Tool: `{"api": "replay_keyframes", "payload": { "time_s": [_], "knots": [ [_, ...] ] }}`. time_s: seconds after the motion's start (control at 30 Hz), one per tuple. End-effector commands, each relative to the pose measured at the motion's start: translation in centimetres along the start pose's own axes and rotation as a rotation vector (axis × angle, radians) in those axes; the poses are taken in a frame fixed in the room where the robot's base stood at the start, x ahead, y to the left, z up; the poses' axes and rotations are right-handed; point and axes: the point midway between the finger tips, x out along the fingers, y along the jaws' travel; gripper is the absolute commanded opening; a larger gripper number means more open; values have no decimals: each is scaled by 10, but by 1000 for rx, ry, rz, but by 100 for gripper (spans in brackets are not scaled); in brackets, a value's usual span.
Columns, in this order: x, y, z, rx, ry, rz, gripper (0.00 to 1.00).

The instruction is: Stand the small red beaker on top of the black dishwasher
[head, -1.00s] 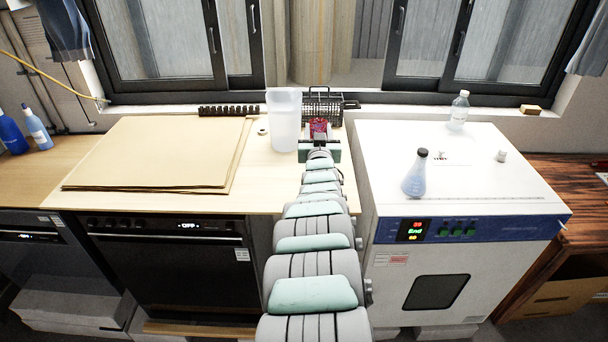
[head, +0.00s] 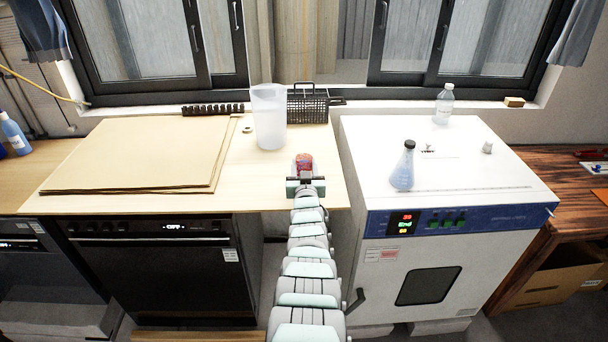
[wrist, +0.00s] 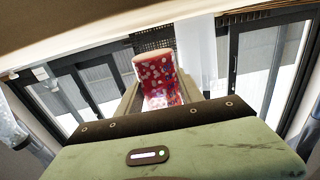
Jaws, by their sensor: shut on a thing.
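The small red beaker (head: 304,162) has pale spots. My gripper (head: 305,180) is shut on it near the right front part of the wooden worktop, and it also shows between the fingers in the wrist view (wrist: 158,78). In the wrist view the beaker looks slightly tilted. Whether it touches the worktop is hard to tell. The black dishwasher (head: 160,275) stands at the left under the worktop, its display reading OFF. Brown flat sheets (head: 130,155) lie on the worktop above it.
A tall translucent beaker (head: 268,118), a black wire basket (head: 307,106) and a black rack (head: 212,109) stand at the back of the worktop. A white oven (head: 455,165) at the right carries a blue flask (head: 403,170) and a clear bottle (head: 443,105). Bare worktop shows left of my gripper.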

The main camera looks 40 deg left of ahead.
Motion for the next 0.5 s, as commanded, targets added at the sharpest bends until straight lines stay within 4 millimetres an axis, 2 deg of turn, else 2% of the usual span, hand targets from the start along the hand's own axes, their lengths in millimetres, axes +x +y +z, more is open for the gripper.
{"api": "replay_keyframes", "payload": {
  "time_s": [0.03, 0.17, 0.5],
  "knots": [
    [0, -2, 13, 2, -1, -1, 1],
    [0, -1, 27, 2, 2, -1, 1],
    [0, 0, 28, 0, 1, 0, 1]
  ]
}}
